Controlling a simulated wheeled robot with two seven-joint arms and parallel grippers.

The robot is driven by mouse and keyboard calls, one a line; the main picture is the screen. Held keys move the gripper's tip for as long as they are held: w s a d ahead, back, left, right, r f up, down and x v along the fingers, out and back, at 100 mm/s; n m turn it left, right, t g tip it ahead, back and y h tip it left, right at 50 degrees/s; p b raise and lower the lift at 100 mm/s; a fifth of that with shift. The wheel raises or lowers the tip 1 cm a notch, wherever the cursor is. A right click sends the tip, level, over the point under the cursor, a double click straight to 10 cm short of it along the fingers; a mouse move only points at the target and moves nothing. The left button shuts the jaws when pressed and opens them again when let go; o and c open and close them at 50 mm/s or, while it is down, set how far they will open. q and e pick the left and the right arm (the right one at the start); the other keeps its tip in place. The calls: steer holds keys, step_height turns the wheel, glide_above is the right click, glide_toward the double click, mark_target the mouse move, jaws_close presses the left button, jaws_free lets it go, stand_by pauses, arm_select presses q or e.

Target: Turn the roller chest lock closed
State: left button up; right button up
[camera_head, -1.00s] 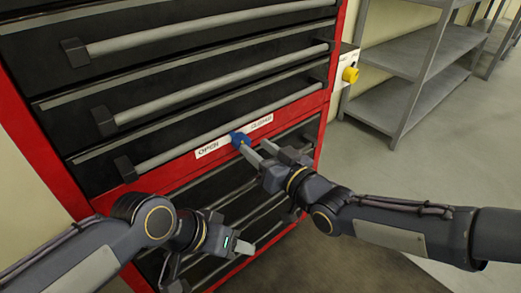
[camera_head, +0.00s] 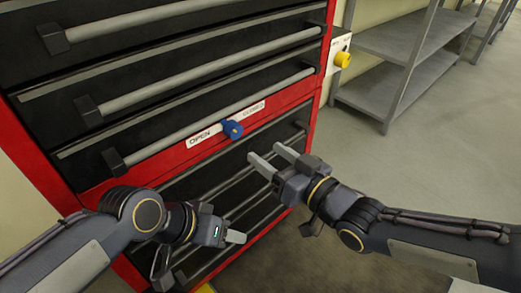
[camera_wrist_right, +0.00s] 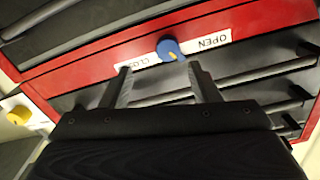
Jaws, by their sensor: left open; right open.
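The lock is a round blue knob (camera_head: 233,130) on the red strip of the roller chest (camera_head: 165,176). It sits between an OPEN label (camera_head: 204,136) and a CLOSED label (camera_head: 252,111). In the right wrist view the knob (camera_wrist_right: 168,48) shows a yellow mark; I cannot tell surely which label it points to. My right gripper (camera_head: 264,153) is open and empty, apart from the knob, to its lower right. In its wrist view the knob appears beyond and between the fingertips (camera_wrist_right: 159,67). My left gripper (camera_head: 233,237) is open and empty, low before the lower drawers.
Drawers with long grey bar handles (camera_head: 190,76) lie above and below the strip. A yellow knob (camera_head: 342,60) on a box is at the chest's right side. Grey shelves (camera_head: 400,85) stand to the right, with open floor before them.

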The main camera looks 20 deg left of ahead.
steer(key=shift+s+d, duration=0.25)
steer(key=shift+d, duration=0.3)
steer(key=p+v, duration=0.2)
steer(key=v, duration=0.5)
steer(key=shift+s+d, duration=0.25)
steer(key=shift+d, duration=0.05)
